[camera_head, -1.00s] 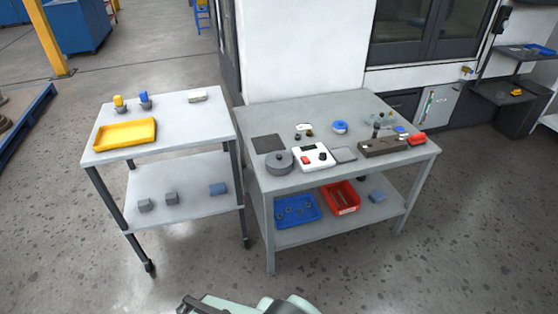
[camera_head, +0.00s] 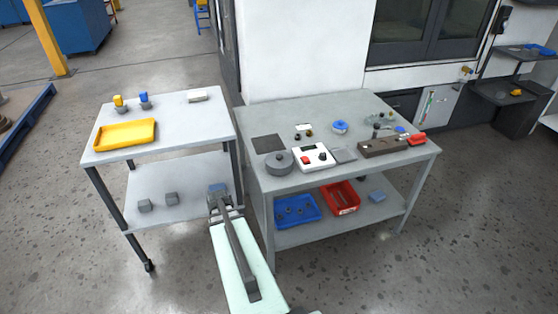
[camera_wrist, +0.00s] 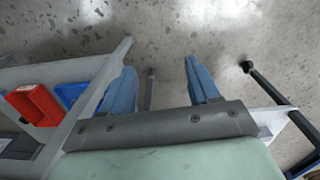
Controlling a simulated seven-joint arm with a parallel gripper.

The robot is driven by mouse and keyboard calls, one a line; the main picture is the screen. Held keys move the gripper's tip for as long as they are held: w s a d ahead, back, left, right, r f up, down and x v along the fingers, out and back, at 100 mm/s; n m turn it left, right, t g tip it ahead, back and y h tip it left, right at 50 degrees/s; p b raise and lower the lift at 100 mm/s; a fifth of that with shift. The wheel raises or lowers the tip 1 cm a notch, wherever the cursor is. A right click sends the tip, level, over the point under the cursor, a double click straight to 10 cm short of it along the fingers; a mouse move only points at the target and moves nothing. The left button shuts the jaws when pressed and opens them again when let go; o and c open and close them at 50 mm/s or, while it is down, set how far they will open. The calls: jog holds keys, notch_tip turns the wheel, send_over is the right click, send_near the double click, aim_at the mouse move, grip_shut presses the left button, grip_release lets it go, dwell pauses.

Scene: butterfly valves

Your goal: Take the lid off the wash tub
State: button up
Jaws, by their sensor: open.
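A round grey tub with a lid and a small knob on top (camera_head: 279,161) stands at the front left of the grey workbench; I take it for the wash tub. The lid appears seated on it. My gripper (camera_head: 219,194) is in front of the gap between the cart and the bench, below and left of the tub, apart from it. In the wrist view my gripper (camera_wrist: 160,70) shows two blue fingers spread apart with nothing between them. The tub is not in the wrist view.
The workbench (camera_head: 290,110) also holds a white box with red and black knobs (camera_head: 312,158), a dark square mat (camera_head: 269,144) and a brown block (camera_head: 382,146). Blue (camera_head: 297,211) and red bins (camera_head: 342,197) sit on its lower shelf. A cart with a yellow tray (camera_head: 125,134) stands left.

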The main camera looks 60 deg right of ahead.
jog(key=s+d+r+m+t+h, duration=0.15)
jog(key=d+r+m+h, duration=0.4)
jog(key=d+r, duration=2.45)
jog(key=m+g+y, duration=0.1)
jog(key=m, duration=0.3)
send_near(279, 155)
jog(key=x, duration=0.2)
jog(key=shift+w+d+f, duration=0.25)
jog(key=shift+w+f, duration=0.05)
jog(key=shift+f, duration=0.05)
jog(key=shift+s+a+x, duration=0.1)
jog(key=shift+s+x, duration=0.05)
jog(key=shift+x, duration=1.3)
jog(key=shift+s+a+x, duration=0.1)
jog(key=shift+s+x, duration=0.1)
jog(key=shift+x, duration=1.2)
jog(key=shift+c, duration=0.2)
grip_shut()
